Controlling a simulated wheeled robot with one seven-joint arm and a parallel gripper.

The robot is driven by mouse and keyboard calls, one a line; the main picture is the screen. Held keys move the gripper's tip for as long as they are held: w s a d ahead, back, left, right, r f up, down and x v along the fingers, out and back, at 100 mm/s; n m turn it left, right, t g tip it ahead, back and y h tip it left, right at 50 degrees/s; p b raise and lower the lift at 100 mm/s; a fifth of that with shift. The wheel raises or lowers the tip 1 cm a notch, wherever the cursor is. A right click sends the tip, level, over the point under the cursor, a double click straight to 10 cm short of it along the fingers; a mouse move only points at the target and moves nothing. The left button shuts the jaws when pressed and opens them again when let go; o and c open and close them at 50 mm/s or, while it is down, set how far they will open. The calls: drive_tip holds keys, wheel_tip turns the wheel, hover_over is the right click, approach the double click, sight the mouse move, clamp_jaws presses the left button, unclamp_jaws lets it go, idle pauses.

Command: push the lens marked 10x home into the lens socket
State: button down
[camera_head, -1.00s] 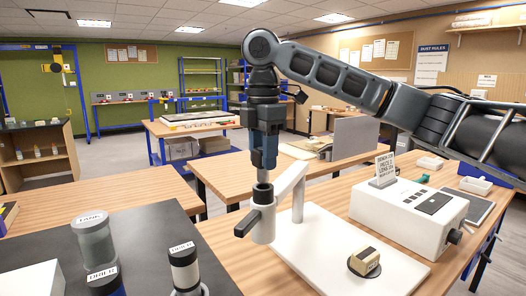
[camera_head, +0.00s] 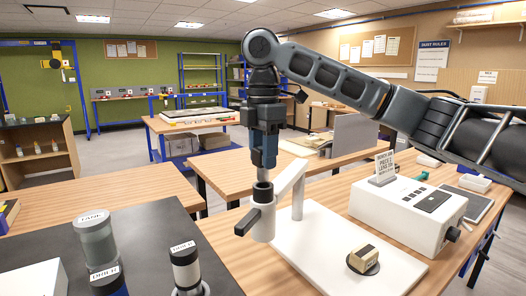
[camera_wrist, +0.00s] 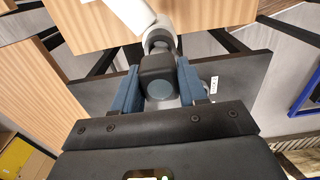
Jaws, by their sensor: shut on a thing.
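My gripper (camera_head: 263,163) points straight down over the lens stand, its blue fingers shut on the lens. In the wrist view the lens (camera_wrist: 158,72) is a dark, rounded body between the fingers of my gripper (camera_wrist: 158,88); no 10x mark shows. In the head view only a short grey piece of the lens (camera_head: 262,176) shows below the fingertips. The lens socket (camera_head: 262,225) is the pale upright sleeve on the stand's arm, with a black lever at its side. The lens's lower end meets the socket's dark top collar; how deep it sits is hidden.
The stand's white base (camera_head: 310,240) bears a small tan block (camera_head: 363,257) on a black disc. A white box (camera_head: 410,212) with a sign stands to the right. Labelled jars (camera_head: 97,240) stand on the dark bench at the left. A small white arm joins socket and post.

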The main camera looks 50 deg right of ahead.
sight(263, 179)
drive_tip(key=shift+f+b, duration=0.6)
drive_tip(key=shift+f, duration=1.35)
drive_tip(key=shift+f, duration=0.15)
drive_tip(key=shift+p, duration=0.45)
idle(0.5)
drive_tip(key=c, duration=0.5)
unclamp_jaws()
